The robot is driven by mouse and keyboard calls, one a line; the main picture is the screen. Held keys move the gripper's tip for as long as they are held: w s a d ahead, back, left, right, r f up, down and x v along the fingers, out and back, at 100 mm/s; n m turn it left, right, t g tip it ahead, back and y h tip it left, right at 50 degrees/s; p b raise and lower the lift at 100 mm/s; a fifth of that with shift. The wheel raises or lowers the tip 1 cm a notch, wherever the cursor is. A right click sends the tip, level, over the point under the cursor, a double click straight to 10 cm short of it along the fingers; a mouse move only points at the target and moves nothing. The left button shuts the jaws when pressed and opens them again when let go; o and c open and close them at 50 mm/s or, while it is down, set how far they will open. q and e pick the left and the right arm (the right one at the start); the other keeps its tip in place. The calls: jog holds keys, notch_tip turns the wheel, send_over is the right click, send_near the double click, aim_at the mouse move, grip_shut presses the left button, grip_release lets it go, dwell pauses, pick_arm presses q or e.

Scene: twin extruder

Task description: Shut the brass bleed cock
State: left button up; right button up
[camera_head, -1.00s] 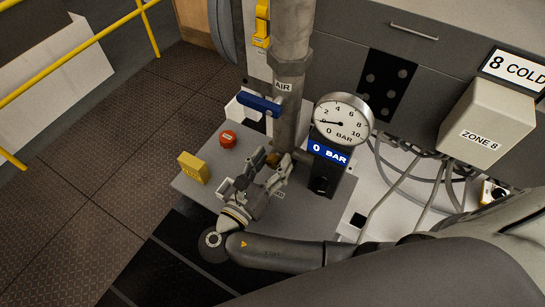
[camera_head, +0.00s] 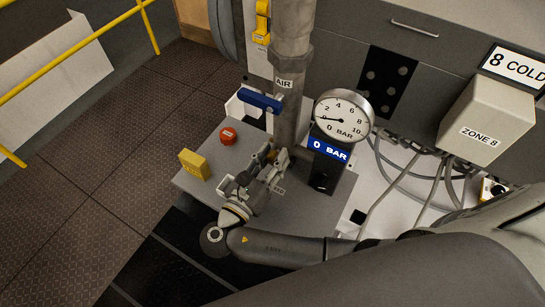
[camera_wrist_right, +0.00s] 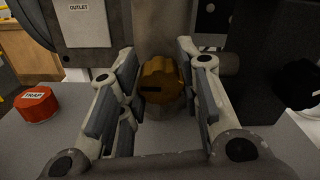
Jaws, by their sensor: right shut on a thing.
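The brass bleed cock (camera_wrist_right: 161,78) is a round brass knob with a dark slot, at the foot of the grey pipe in the middle of the right wrist view. In the head view only a small brass patch of it (camera_head: 271,154) shows; my fingers hide the rest. My right gripper (camera_head: 270,163) is shut on it, one finger on each side. The fingers also show in the right wrist view (camera_wrist_right: 162,92). My left gripper is not in view.
The AIR pipe (camera_head: 291,100) rises right behind the cock, with a blue lever (camera_head: 260,101) on it. The pressure gauge (camera_head: 343,115) reads 0 bar just to the right. A red TRAP knob (camera_head: 228,136) and a yellow block (camera_head: 194,165) stand left on the grey plate.

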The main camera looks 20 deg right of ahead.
jog(key=m, duration=0.5)
jog(key=shift+s, duration=0.1)
jog(key=shift+f+m+b, duration=0.1)
jog(key=shift+m+b, duration=0.25)
jog(key=shift+m, duration=0.75)
jog(key=m+b, duration=0.1)
jog(key=m, duration=0.1)
jog(key=shift+f+m, duration=0.1)
jog(key=shift+m, duration=0.2)
jog(key=m+b, duration=0.3)
jog(key=m, duration=0.1)
jog(key=shift+s+f, duration=0.1)
jog(key=shift+d+m+b, duration=0.1)
jog(key=shift+m+b, duration=1.2)
jog(key=shift+m, duration=0.6)
jog(key=o, duration=1)
jog(key=shift+s, duration=0.1)
jog(key=shift+r, duration=0.25)
